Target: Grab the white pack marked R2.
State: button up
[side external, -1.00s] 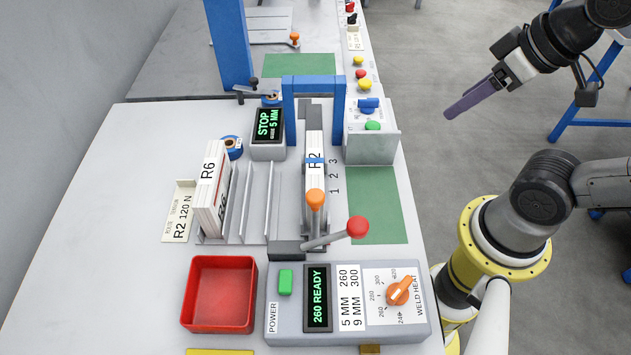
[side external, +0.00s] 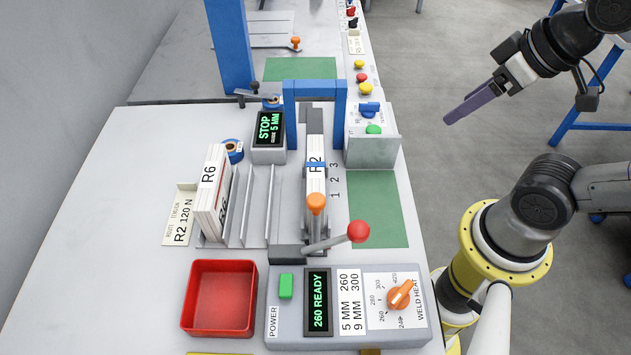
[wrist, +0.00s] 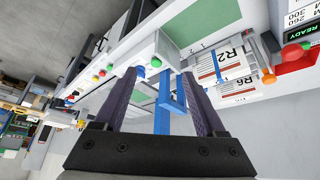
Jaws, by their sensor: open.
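The white pack marked R2 (side external: 315,187) stands upright in the narrow channel beside the numbers 1, 2, 3, with a blue band around it. An orange-knobbed lever stands in front of it and hides part of it. The pack also shows in the wrist view (wrist: 230,62), its R2 label readable. My gripper (side external: 447,120) is at the upper right, beyond the table's right edge and well apart from the pack. In the wrist view its two dark purple fingers (wrist: 168,102) are spread with nothing between them.
White packs marked R6 (side external: 211,192) stand in the slotted rack left of the channel. A blue arch (side external: 314,86) spans the channel's far end. A red-knobbed lever (side external: 357,232) and a control box lie in front. A red tray (side external: 188,300) is front left. The green mat (side external: 378,210) is clear.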

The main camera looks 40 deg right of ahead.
jog(key=w+a+r+m+g, duration=0.1)
jog(key=w+r+m, duration=0.35)
jog(key=m, duration=0.25)
jog(key=m+g, duration=0.2)
jog(key=g, duration=0.3)
send_over(316, 165)
notch_tip(316, 165, down, 4)
jog(key=f, duration=0.7)
jog(key=shift+s+d+f, duration=0.1)
jog(key=shift+s+d, duration=0.1)
jog(key=shift+d, duration=0.15)
jog(key=shift+w+a+f, duration=0.15)
jog(key=shift+a+f, duration=0.05)
jog(key=shift+f, duration=1.35)
jog(key=shift+w+a+f, duration=0.1)
jog(key=shift+a+f, duration=0.05)
jog(key=shift+f, duration=1.35)
grip_shut()
